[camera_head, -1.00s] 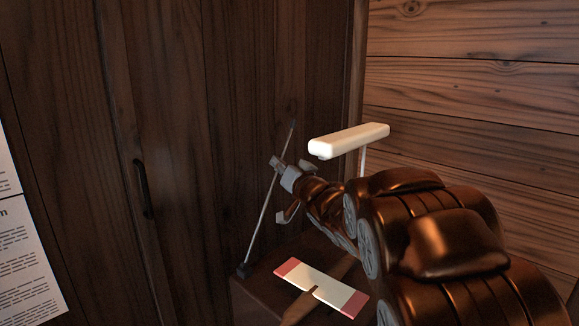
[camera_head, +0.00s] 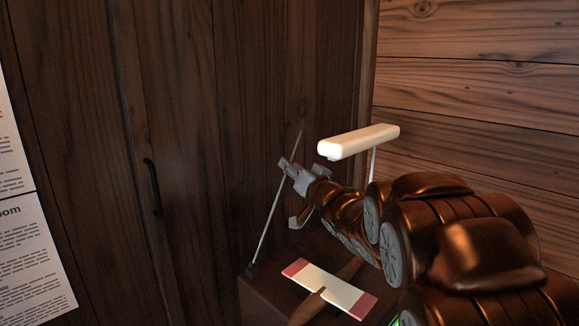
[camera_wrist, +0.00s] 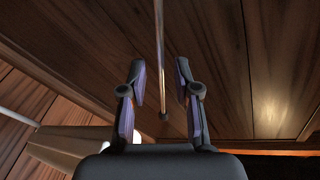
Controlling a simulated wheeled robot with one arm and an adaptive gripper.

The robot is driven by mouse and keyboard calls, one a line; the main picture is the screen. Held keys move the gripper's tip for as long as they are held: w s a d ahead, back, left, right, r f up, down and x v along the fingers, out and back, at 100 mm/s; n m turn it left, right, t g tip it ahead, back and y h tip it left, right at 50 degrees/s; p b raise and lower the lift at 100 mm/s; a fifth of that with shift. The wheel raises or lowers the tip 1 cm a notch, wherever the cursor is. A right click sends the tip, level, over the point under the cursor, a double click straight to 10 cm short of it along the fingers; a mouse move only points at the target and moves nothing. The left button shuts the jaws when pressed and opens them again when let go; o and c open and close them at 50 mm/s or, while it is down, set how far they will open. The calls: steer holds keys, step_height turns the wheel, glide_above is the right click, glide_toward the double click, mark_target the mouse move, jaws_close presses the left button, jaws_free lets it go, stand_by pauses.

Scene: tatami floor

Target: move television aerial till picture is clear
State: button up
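The aerial (camera_head: 266,232) is a thin grey rod that leans right from a dark foot on top of a dark brown box (camera_head: 262,302). It also shows in the wrist view (camera_wrist: 160,60), running down from the top edge to a small rounded end. My gripper (camera_head: 289,193) is at the rod, around its middle to upper part in the head view. In the wrist view its two fingers (camera_wrist: 161,80) are apart, with the rod in the gap between them and space on both sides. Contact is not visible. No television picture is in view.
A cream bar with red ends (camera_head: 343,293) lies over the box top, with a brown wooden strip (camera_head: 347,270) there. A cream block on a thin post (camera_head: 360,141) stands close behind my arm. Dark wooden panels with a black handle (camera_head: 153,188) rise behind. Printed sheets (camera_head: 28,255) hang left.

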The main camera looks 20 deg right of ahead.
steer(key=v, duration=1)
steer(key=shift+s, duration=0.15)
steer(key=shift+r, duration=0.1)
steer(key=s+d+f+g+h+p, duration=0.1)
steer(key=s+d+g+h+p, duration=0.15)
steer(key=s+g+p, duration=0.4)
steer(key=s+d+f+g+h+p, duration=0.15)
steer(key=s+g+h+p, duration=0.25)
steer(key=s+p, duration=0.4)
steer(key=s+a+r+n+g+y+p, duration=0.1)
steer(key=s+a+g+p, duration=0.4)
steer(key=s, duration=0.6)
steer(key=s+a+r+n+g+y+p, duration=0.2)
steer(key=s+a+g+p, duration=0.3)
steer(key=s, duration=0.7)
steer(key=shift+a+r+p, duration=0.55)
steer(key=shift+r+p, duration=0.25)
